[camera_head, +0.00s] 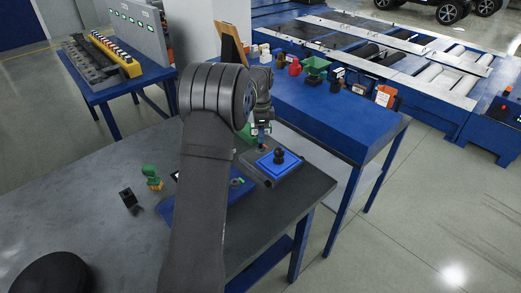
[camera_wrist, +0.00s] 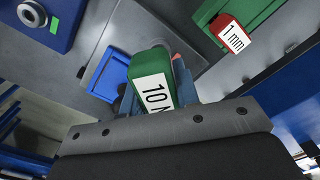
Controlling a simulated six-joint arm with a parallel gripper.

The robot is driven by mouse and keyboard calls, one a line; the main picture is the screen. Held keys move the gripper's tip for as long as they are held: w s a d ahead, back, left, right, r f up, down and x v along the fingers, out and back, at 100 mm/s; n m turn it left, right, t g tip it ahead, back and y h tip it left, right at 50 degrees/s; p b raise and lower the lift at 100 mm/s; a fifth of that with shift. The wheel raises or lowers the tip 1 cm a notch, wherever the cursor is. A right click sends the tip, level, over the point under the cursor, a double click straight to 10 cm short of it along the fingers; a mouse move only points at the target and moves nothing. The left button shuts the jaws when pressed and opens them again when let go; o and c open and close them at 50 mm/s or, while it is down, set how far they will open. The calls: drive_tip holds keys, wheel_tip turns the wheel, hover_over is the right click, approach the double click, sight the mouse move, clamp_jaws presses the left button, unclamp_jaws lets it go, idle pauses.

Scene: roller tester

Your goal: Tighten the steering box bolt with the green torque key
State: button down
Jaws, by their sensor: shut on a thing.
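My gripper (camera_wrist: 157,88) is shut on a green key with a white label reading "10 N" (camera_wrist: 150,72), which looks like the green torque key. The label's end and the key's tip are hidden. In the head view my gripper (camera_head: 262,132) is low over the far right part of the grey bench, behind my arm. A blue block with a metal ring and a green tag (camera_wrist: 52,22) lies upper left in the wrist view, apart from the key. I cannot tell for certain which blue part is the steering box, and no bolt shows clearly.
A blue plate with a black knob (camera_head: 279,162) sits right of the gripper. A red piece marked "1 mm" (camera_wrist: 230,34) sits by a green holder (camera_wrist: 262,12). A green and yellow item (camera_head: 152,175) and a black block (camera_head: 128,198) stand left. A blue table (camera_head: 345,125) is behind.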

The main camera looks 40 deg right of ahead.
drive_tip(key=shift+f+m, duration=0.1)
drive_tip(key=shift+m, duration=0.2)
drive_tip(key=m, duration=0.4)
drive_tip(key=shift+m, duration=0.4)
drive_tip(key=m, duration=0.5)
idle(0.5)
drive_tip(key=shift+m, duration=0.9)
drive_tip(key=shift+n, duration=0.4)
